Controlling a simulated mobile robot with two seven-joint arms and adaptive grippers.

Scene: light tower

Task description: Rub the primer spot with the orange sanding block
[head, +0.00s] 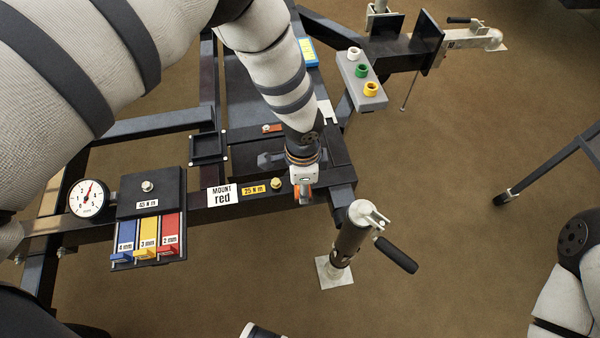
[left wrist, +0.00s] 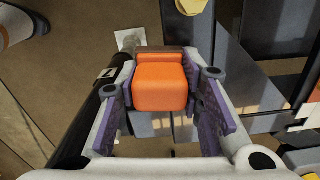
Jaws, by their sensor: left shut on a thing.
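The orange sanding block (left wrist: 160,85) sits between the purple finger pads of my left gripper (left wrist: 160,104) in the left wrist view. The gripper is shut on it. In the head view my left gripper (head: 303,190) points down at the right end of the dark frame's front beam (head: 325,190), beside the yellow "25 N m" label. Only a little orange shows there. I cannot make out the primer spot, and I cannot tell whether the block touches the beam.
A jack with a black handle (head: 352,238) stands just right of the beam end. A gauge (head: 88,198) and a box (head: 150,190) with blue, yellow and red tabs are at left. A grey block (head: 358,82) with coloured rings is behind.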

